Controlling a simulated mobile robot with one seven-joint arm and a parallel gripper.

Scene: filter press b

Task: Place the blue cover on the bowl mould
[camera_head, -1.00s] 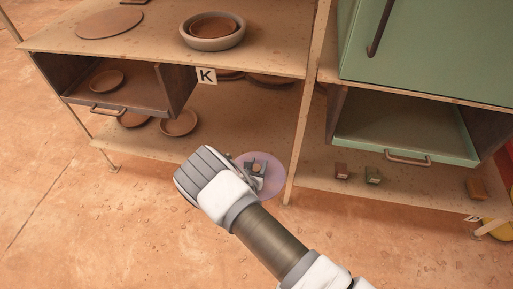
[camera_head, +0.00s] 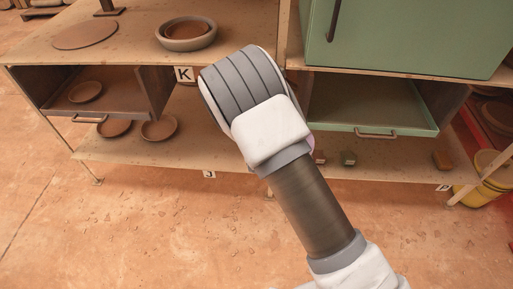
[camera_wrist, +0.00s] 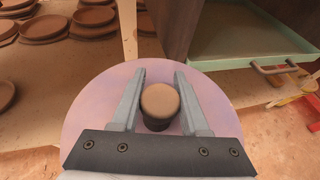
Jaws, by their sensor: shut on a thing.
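The cover is a pale lilac, see-through disc (camera_wrist: 90,118) with a dark knob topped by a tan cap (camera_wrist: 160,101), in the wrist view. My gripper (camera_wrist: 160,76) has a finger on each side of the knob and is shut on it. In the head view only a sliver of the disc (camera_head: 319,156) shows beside my wrist, and my fingers are hidden. A round grey dish with a brown inner bowl, which looks like the bowl mould (camera_head: 186,44), stands on the upper shelf, left of and behind my wrist. It is uncovered.
A flat brown disc (camera_head: 85,34) lies left of the dish on the shelf (camera_head: 120,55). Below, an open drawer (camera_head: 122,103) holds a small plate. A green cabinet (camera_head: 410,35) and an open green drawer (camera_head: 372,105) stand right. A yellow bucket (camera_head: 485,180) is far right.

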